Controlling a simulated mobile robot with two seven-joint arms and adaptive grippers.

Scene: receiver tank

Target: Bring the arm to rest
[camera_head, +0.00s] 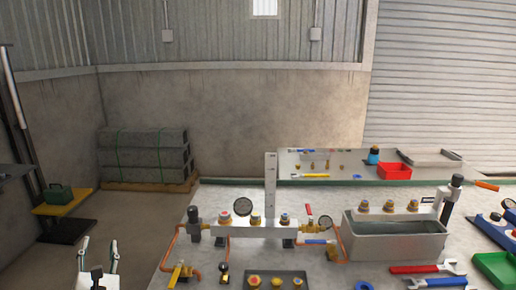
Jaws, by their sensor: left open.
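My left gripper (99,255) shows at the bottom left of the head view, its two pale fingers pointing up and spread apart with nothing between them. It is over the concrete floor side, left of the workbench (180,240) and apart from it. Its arm is mostly cut off by the lower picture edge. My right gripper is not in view.
The bench carries a manifold with gauges, copper pipes and valves (250,229), a grey metal tank (395,240), a red wrench (427,268), a blue wrench (440,283) and a red bin (394,171). Strapped grey blocks (145,155) stand at the back wall.

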